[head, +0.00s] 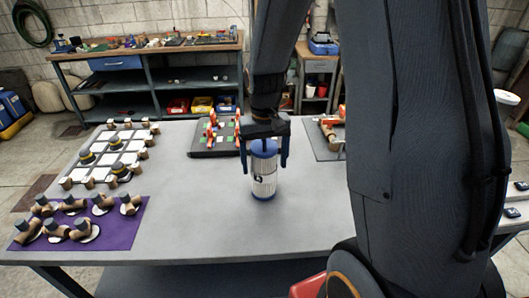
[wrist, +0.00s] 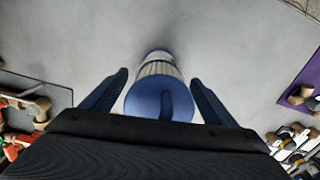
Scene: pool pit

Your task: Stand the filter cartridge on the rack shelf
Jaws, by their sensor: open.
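The filter cartridge (head: 263,182) is a white pleated cylinder with blue end caps and a dark mark on its side. It stands upright, apparently on the grey table (head: 215,220). My gripper (head: 265,167) is open, with one finger on each side of the cartridge's upper part. In the wrist view the blue top cap (wrist: 158,102) lies between the spread fingers (wrist: 159,78), with a gap on each side. I cannot make out for certain which thing is the rack shelf; a workbench (head: 150,52) with lower shelves stands at the back.
A purple mat (head: 120,235) with several pipe fittings lies at the table's front left. White tiles with fittings (head: 105,158) lie behind it. A dark tray (head: 207,152) with red-orange parts stands behind the gripper, and another board (head: 322,150) is to its right.

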